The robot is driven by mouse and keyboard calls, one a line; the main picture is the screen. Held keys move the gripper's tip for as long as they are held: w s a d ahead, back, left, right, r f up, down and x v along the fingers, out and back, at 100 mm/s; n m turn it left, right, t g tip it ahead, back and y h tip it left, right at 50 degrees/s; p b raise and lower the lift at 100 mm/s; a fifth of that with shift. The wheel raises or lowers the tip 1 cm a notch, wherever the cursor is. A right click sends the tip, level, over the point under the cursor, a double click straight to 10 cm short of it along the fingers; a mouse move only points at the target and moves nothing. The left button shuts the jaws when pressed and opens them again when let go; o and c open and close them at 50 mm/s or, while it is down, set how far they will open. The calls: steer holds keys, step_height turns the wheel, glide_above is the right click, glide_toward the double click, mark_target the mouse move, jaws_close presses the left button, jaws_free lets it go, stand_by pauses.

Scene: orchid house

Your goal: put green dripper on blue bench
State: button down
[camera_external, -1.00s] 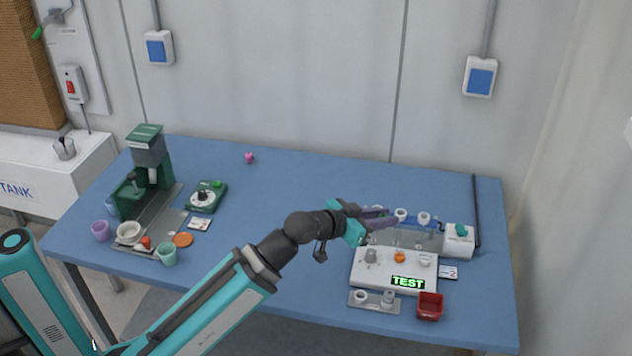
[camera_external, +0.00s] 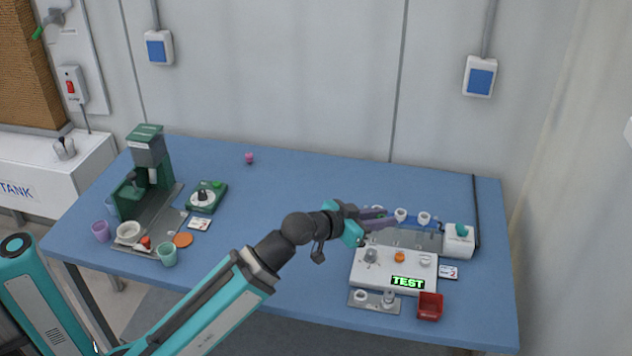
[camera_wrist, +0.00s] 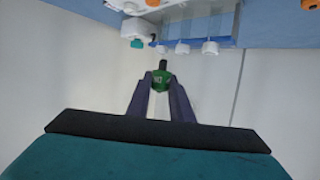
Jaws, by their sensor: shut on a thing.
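My gripper (camera_external: 385,217) is over the right part of the blue bench (camera_external: 300,195), near the back of the white test unit. In the wrist view my gripper (camera_wrist: 161,84) has its two purple fingers shut on the green dripper (camera_wrist: 161,77), a small green piece with a dark top held between the fingertips. In the external view the dripper is too small or hidden by the fingers to make out clearly. The bench also shows along the top of the wrist view (camera_wrist: 275,28).
A white test unit (camera_external: 372,281) with small fittings, a white box (camera_external: 459,243) and a red bin (camera_external: 430,306) stand close by. A green machine (camera_external: 150,160), cups and a green scale (camera_external: 206,197) are at left. The bench's middle is clear.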

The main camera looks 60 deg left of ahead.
steer(key=shift+s+f, duration=0.1)
steer(key=shift+f, duration=0.1)
steer(key=shift+a+f+n+y, duration=0.15)
steer(key=shift+n+y, duration=0.15)
steer(key=shift+y, duration=0.1)
steer(key=shift+s+a+f+n+g+y+b, duration=1.45)
steer(key=shift+s+a+n+y+b, duration=1.05)
steer(key=shift+a, duration=1.75)
steer(key=shift+s+a+f+n+g+y+b, duration=1.6)
steer(key=shift+s+a, duration=1.7)
steer(key=shift+a, duration=0.95)
steer(key=shift+s+a+f+n+g+y+b, duration=1.2)
steer(key=shift+s+a+n+y+b, duration=1.1)
steer(key=shift+a, duration=1.95)
steer(key=shift+s+r+h, duration=0.2)
steer(key=shift+s+h, duration=0.2)
steer(key=shift+s, duration=0.1)
